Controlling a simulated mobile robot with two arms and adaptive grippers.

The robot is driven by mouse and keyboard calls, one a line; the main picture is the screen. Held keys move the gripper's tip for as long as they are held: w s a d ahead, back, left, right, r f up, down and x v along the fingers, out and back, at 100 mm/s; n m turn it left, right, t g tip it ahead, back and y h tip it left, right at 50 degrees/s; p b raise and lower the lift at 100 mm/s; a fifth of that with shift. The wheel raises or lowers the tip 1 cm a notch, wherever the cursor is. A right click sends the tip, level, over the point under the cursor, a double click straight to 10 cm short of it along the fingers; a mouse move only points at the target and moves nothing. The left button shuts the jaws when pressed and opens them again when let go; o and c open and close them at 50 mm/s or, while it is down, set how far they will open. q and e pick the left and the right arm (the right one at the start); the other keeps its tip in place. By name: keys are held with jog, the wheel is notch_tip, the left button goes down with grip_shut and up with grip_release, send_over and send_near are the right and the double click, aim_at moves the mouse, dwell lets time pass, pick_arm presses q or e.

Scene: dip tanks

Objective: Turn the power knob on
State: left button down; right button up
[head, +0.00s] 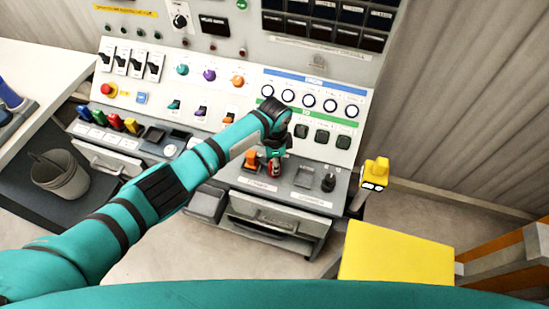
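A black rotary knob (180,20) on a white plate is near the top left of the grey control panel (235,53). Its label is too small to read, so I cannot tell whether it is the power knob. Teal, purple and orange knobs (209,75) sit lower on the panel's white face. My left arm reaches across the front of the panel. Its gripper (274,168) is low over the console's shelf, beside an orange control (251,160), well below and right of the black knob. Its fingers are too small to judge. My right gripper is out of view.
Several white-plated switches (138,65) and a red emergency button (107,89) are on the panel's left. A row of round dials (309,100) is on its right. A grey bucket (62,178) stands at left. A yellow seat (396,252) is at lower right.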

pick_arm(q)
jog(key=shift+r+n+p, duration=0.1)
jog(key=shift+n+p, duration=0.75)
jog(key=shift+n, duration=1.05)
jog(key=c, duration=0.9)
grip_release()
jog(key=shift+c, duration=0.2)
jog(key=shift+r, duration=0.15)
notch_tip(320, 180, up, 12)
jog(key=shift+f, duration=0.2)
